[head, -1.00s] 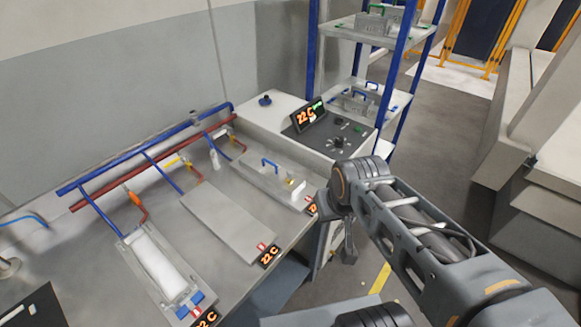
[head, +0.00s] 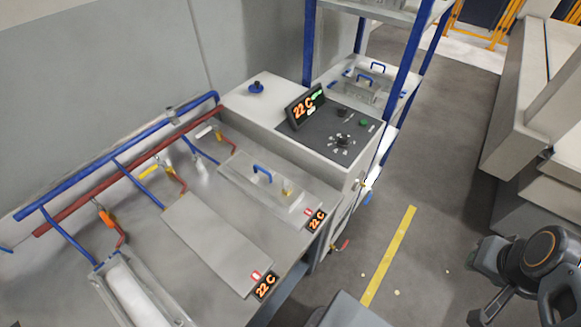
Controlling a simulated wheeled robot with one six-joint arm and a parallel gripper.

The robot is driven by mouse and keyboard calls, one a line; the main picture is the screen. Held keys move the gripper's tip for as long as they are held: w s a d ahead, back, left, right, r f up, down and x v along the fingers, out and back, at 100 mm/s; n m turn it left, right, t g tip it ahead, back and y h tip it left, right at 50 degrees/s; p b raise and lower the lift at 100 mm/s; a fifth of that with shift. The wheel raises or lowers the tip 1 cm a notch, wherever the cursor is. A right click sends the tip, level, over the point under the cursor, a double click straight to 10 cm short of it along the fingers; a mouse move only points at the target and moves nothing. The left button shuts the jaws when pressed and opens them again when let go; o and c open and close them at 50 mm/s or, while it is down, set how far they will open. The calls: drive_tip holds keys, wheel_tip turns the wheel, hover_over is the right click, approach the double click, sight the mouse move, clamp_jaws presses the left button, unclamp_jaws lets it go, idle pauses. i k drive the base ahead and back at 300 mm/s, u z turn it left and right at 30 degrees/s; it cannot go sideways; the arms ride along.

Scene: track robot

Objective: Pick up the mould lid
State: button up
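A grey metal lid with a blue handle (head: 263,172) lies on the rightmost station of the bench in the head view. A brass-coloured fitting (head: 287,188) stands near its front end. Further blue-handled pieces (head: 366,82) sit on the shelf rack behind; I cannot tell whether they are lids or whole moulds. My gripper (head: 515,306) is at the lower right, over the floor, far from the bench and the rack. It is partly cut off by the frame edge, and its finger opening is unclear. I see nothing held in it.
A flat grey plate (head: 216,243) covers the middle station, and an open trough with white contents (head: 137,298) is at lower left. Blue (head: 120,158) and red pipes run along the back. A control box (head: 335,125) adjoins the blue-posted rack (head: 401,75). Floor with a yellow line (head: 388,257) is open.

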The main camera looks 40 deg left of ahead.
sight(260, 177)
drive_tip(key=i, duration=0.95)
drive_tip(key=u, duration=3.4)
